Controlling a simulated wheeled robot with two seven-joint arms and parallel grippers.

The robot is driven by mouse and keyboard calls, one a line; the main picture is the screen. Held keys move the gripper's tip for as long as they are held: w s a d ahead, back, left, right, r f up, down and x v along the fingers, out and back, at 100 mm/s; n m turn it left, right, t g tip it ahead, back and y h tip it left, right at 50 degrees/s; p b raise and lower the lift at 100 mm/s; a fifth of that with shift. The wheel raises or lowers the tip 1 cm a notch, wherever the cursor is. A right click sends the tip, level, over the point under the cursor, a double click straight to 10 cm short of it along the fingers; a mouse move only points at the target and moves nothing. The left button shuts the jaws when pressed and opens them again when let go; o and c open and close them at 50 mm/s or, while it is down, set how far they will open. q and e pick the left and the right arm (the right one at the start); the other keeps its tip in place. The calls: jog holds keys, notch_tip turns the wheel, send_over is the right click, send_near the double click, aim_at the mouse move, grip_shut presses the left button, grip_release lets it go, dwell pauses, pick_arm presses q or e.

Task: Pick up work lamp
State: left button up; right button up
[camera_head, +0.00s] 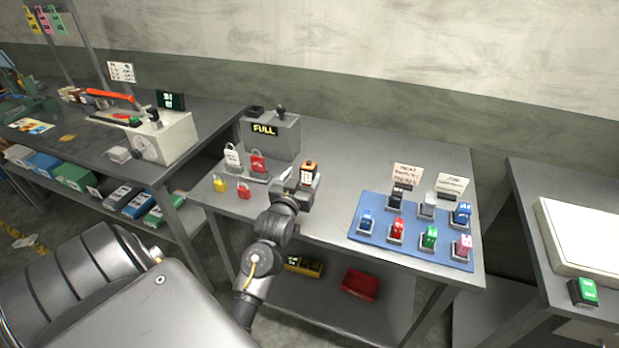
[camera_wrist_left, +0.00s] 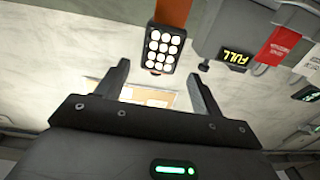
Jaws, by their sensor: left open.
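The work lamp (camera_wrist_left: 161,48) shows in the left wrist view as a black panel of round white lights on an orange body. It lies ahead of the fingertips, roughly in line with the gap between them. In the head view the lamp (camera_head: 310,166) is a small black and orange piece on the middle table, partly hidden by my left gripper (camera_head: 301,187). My left gripper also shows in the wrist view (camera_wrist_left: 157,76), with its two fingers spread apart and nothing between them. My right gripper is out of view.
A grey box with a FULL sign (camera_head: 272,137) stands behind, left of the lamp. Red, white and yellow padlocks (camera_head: 243,190) sit left of my gripper. A blue mat (camera_head: 373,209) with several small coloured items lies to the right. Bare tabletop (camera_head: 340,170) lies between.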

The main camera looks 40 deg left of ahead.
aim_at(306, 171)
pick_arm(q)
jog(key=p+x, duration=0.1)
jog(key=x, duration=0.1)
jog(key=p+x, duration=0.1)
jog(key=x, duration=0.1)
jog(key=shift+w+d, duration=0.1)
jog(key=shift+w, duration=0.25)
jog(key=shift+w+f, duration=0.1)
jog(key=shift+w, duration=0.15)
jog(key=shift+s, duration=0.1)
jog(key=c, duration=1.3)
jog(key=shift+o, duration=0.2)
